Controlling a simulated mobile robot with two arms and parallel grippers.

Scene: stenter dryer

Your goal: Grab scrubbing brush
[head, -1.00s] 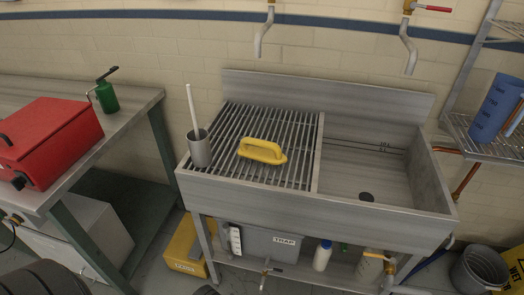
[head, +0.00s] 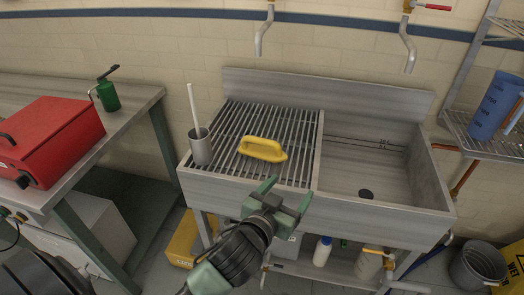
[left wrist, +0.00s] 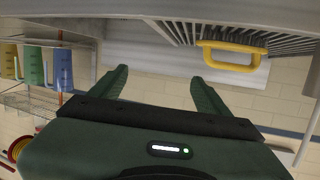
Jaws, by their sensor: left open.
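The scrubbing brush has a yellow handle (head: 262,149) and lies on the slatted drain rack (head: 232,120) at the left of the metal sink. My left gripper (head: 287,194) is open and empty in front of the sink's front edge, below and slightly right of the brush. In the left wrist view the yellow brush (left wrist: 232,56) shows at the upper right, beyond the open fingers (left wrist: 158,85) and apart from them. My right gripper is not in view.
A grey cup (head: 200,148) with a white stick stands on the rack left of the brush. The sink basin (head: 365,170) at the right is empty. The sink's front rim (head: 225,184) lies between gripper and brush. A red box (head: 48,140) sits on the left bench.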

